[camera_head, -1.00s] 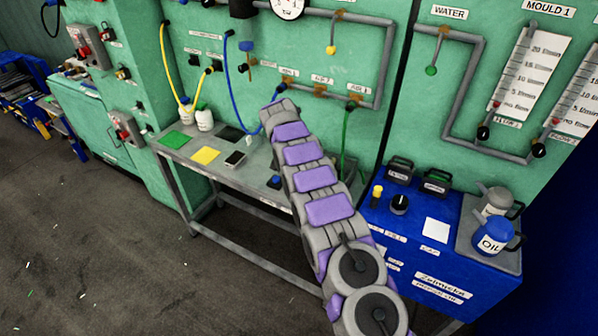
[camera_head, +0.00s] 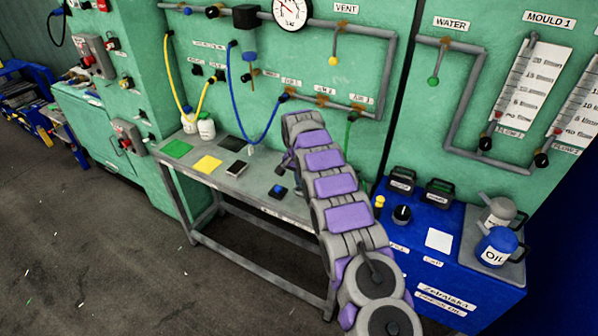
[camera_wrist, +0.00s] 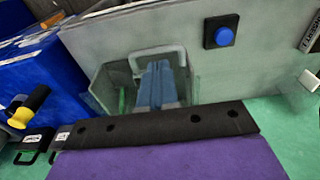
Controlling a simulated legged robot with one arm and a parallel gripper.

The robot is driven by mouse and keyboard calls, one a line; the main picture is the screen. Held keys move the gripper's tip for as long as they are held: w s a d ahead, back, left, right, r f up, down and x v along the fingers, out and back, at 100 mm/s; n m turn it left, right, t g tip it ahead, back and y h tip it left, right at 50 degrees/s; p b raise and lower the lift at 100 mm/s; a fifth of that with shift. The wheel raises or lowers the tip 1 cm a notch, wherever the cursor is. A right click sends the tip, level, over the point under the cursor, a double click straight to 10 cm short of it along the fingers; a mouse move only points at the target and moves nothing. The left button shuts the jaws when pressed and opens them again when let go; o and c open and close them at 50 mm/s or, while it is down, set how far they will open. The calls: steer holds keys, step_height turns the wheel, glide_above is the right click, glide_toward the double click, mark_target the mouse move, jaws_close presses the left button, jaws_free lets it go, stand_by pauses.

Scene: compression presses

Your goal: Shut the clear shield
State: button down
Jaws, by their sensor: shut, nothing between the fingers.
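In the wrist view, the clear shield (camera_wrist: 106,86) is a see-through box-like cover with a pale grey handle (camera_wrist: 157,50) against a grey surface. My gripper (camera_wrist: 157,68) shows as two blue fingers held together, shut and empty. The fingertips overlap the handle in the picture; I cannot tell whether they touch it. The wrist's dark front edge hides the lower part of the shield. In the head view my arm reaches over the grey bench (camera_head: 265,205), and I cannot make out the shield there.
A blue button (camera_wrist: 221,31) sits on the grey surface beside the shield. In the head view, a blue cabinet (camera_head: 440,270) with an oil can (camera_head: 497,247) stands right of my arm. A blue hose (camera_head: 239,95) hangs from the green wall. Dark floor (camera_head: 100,250) is open at left.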

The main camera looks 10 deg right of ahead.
steer(key=f, duration=0.2)
steer(key=f+b, duration=0.1)
steer(key=f, duration=0.1)
steer(key=shift+w+d+f, duration=0.15)
steer(key=shift+d+f, duration=0.05)
steer(key=shift+f, duration=0.15)
steer(key=shift+s+f+p, duration=0.2)
steer(key=shift+f+p, duration=0.2)
steer(key=shift+f, duration=1)
steer(key=shift+r, duration=0.15)
steer(key=shift+r, duration=0.25)
step_height(320, 180, up, 8)
steer(key=s+a+p, duration=0.1)
steer(key=a+p, duration=0.1)
step_height(320, 180, up, 6)
glide_above(301, 194)
steer(key=s+a, duration=0.1)
steer(key=s, duration=0.2)
steer(key=shift+w+a+f+p, duration=0.1)
steer(key=shift+w+f+p, duration=0.05)
steer(key=shift+w+p, duration=0.15)
